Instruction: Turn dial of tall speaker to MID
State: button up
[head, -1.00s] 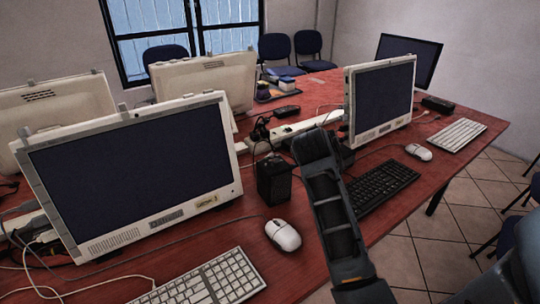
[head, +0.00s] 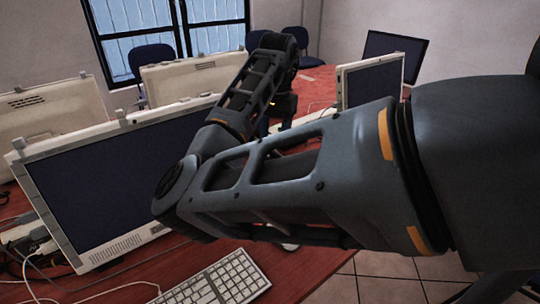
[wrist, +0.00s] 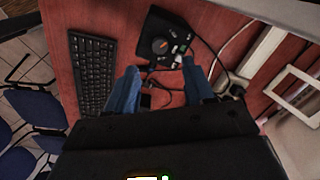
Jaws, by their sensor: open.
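In the head view my gripper (head: 275,124) points down beyond my arm and is partly hidden. My arm covers the part of the table where the tall speaker showed earlier.
A black keyboard (wrist: 92,75) lies left of the box in the wrist view. Cables, a black adapter (wrist: 236,88) and a white power strip (wrist: 262,50) lie to its right. Monitors (head: 115,175) (head: 372,80) stand on both sides of my arm in the head view.

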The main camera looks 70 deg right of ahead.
notch_tip(320, 180, down, 8)
jog(key=shift+w+r, duration=0.1)
jog(key=shift+r, duration=0.05)
dwell(0.3)
grip_shut()
dwell(0.4)
